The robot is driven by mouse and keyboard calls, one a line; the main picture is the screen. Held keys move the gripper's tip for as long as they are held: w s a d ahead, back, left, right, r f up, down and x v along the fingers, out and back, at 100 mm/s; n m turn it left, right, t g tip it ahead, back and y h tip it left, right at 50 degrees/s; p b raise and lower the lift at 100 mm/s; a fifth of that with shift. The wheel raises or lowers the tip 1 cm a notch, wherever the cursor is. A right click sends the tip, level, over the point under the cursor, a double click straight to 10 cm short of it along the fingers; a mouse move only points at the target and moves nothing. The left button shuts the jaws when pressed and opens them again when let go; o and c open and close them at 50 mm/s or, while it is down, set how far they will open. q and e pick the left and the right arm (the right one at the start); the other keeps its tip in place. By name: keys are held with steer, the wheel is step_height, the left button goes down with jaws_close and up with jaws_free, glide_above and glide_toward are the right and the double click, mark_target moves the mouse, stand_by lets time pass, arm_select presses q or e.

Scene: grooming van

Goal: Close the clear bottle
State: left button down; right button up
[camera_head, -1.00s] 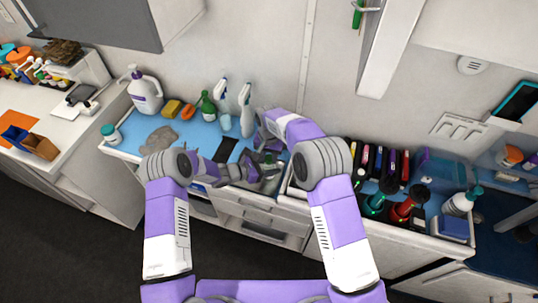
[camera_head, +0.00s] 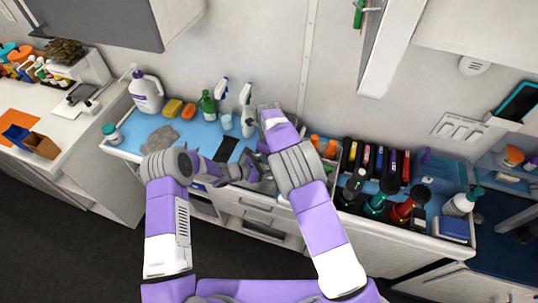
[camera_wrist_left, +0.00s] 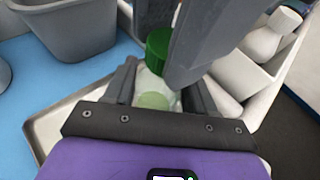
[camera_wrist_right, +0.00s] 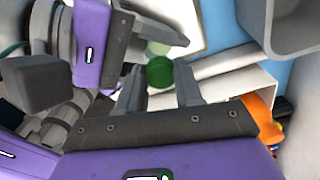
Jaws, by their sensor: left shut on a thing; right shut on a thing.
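The clear bottle (camera_wrist_left: 148,88) is between my left gripper's fingers in the left wrist view, with pale green at its lower part. It also shows in the right wrist view (camera_wrist_right: 158,48). My left gripper (camera_head: 248,170) is shut on it over the counter. A green cap (camera_wrist_left: 158,46) is at the bottle's mouth; whether it is fully seated I cannot tell. In the right wrist view the cap (camera_wrist_right: 159,72) lies between the fingertips of my right gripper (camera_wrist_right: 159,92), which is shut on it. In the head view my arms mostly hide bottle and cap.
Spray bottles (camera_head: 247,108), a green bottle (camera_head: 208,105) and a white jug (camera_head: 146,92) stand along the back of the blue counter. A grey bin (camera_wrist_left: 65,30) is near the left gripper. Clippers (camera_head: 408,203) and bottles crowd the right side.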

steer(key=m, duration=0.6)
steer(key=shift+d+m, duration=0.1)
steer(key=shift+m, duration=0.2)
steer(key=m, duration=0.3)
steer(key=shift+d+f, duration=0.2)
steer(key=shift+f, duration=0.05)
steer(key=shift+a+r+m, duration=0.1)
steer(key=shift+r+m, duration=0.05)
steer(key=shift+m, duration=0.65)
steer(key=o, duration=1)
steer(key=shift+w, duration=0.1)
steer(key=shift+r, duration=0.1)
